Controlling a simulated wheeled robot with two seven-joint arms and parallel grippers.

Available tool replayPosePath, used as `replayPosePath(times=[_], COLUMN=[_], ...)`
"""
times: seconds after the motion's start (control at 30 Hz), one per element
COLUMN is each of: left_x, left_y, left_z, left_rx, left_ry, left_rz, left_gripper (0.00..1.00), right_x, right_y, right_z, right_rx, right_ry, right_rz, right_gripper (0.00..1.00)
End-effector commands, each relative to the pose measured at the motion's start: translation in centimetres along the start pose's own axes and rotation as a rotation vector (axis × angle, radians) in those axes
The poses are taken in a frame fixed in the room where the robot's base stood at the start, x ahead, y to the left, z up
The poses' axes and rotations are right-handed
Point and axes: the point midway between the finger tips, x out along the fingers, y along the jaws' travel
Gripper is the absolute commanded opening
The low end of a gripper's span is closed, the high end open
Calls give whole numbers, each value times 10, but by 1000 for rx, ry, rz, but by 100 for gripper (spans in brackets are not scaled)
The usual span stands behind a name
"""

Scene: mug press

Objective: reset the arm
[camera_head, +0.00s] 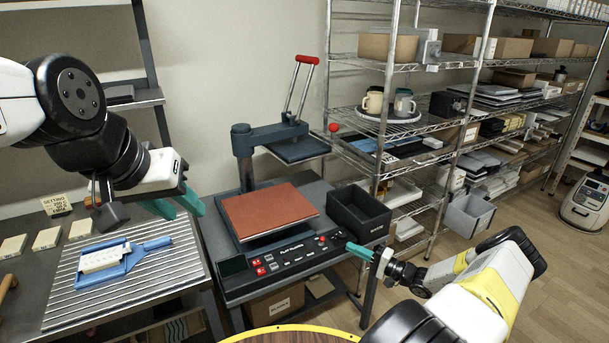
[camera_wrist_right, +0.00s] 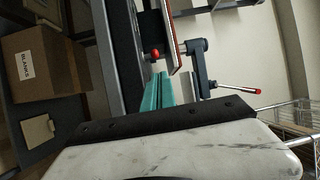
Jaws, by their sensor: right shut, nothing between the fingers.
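My right gripper (camera_head: 360,251) is shut and empty in the head view, just right of the press's control panel and below the black bin. Its teal fingers lie together in the right wrist view (camera_wrist_right: 158,92), in front of the press. My left gripper (camera_head: 176,206) is at the left, above the ribbed mat, its teal fingers apart with nothing seen between them. The press (camera_head: 242,148) has a red-brown pad (camera_head: 268,210) on its bed, and its red-tipped lever (camera_head: 307,60) stands up.
A black bin (camera_head: 358,212) sits right of the pad. A blue tool with a white block (camera_head: 103,257) lies on the ribbed mat (camera_head: 60,307). Two mugs (camera_head: 373,102) stand on a tray on the wire shelf. A box marked BLANKS (camera_wrist_right: 40,68) sits below the press table.

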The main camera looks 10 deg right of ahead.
Motion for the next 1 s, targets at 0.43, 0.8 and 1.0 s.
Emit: replayPosePath(times=[0.43,0.8,1.0], left_x=[0,0,0], left_y=[0,0,0], left_z=[0,0,0], left_rx=[0,0,0], left_ry=[0,0,0], left_rz=[0,0,0], left_gripper=[36,36,36], right_x=[56,51,31], right_y=[-142,-268,-332], right_z=[68,144,185], right_rx=[-110,-310,-455], right_ry=[-515,-714,-694], right_rz=[380,806,996], right_gripper=[0,0,0])
